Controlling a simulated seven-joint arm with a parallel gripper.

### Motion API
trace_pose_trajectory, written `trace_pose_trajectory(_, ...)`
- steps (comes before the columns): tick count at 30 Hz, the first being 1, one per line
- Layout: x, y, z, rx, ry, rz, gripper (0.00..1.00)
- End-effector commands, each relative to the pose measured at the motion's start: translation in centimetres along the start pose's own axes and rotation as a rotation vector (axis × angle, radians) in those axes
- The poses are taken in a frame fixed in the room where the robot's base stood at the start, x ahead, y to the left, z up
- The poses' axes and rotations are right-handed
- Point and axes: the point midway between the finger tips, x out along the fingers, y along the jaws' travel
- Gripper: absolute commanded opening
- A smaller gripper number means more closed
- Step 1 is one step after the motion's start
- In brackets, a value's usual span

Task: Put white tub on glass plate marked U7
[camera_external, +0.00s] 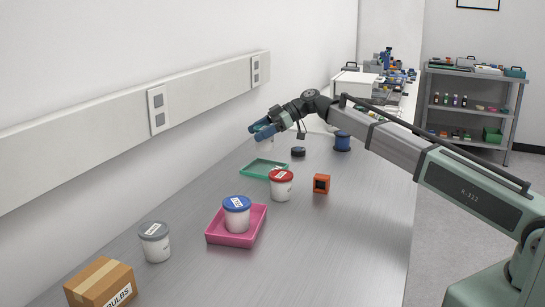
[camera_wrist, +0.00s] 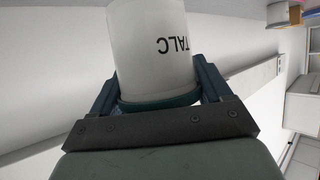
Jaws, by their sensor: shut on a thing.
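My gripper (camera_wrist: 158,98) is shut on a white tub (camera_wrist: 150,50), whose dark letters read TALC upside down in the wrist view. A dark teal band shows at the tub's end between the fingers. In the external view my gripper (camera_external: 262,130) is raised above the far part of the bench, near the wall. A pale part of the tub (camera_external: 265,144) shows just below the fingers there. I cannot make out a glass plate marked U7 in either view.
Nearer are a pink tray (camera_external: 216,234) holding a blue-lidded tub (camera_external: 237,219), grey-lidded tub (camera_external: 156,247) and BULBS box (camera_external: 98,287).

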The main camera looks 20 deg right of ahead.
Motion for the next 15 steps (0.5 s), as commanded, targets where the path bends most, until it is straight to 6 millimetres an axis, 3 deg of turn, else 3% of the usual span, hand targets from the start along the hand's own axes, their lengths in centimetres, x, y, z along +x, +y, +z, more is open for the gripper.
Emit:
trace_pose_trajectory(3,0.8,-0.1,1.7,0.001,0.000,-0.001,0.43)
trace_pose_trajectory(15,2.5,-0.1,5.1,0.001,0.000,0.000,0.43)
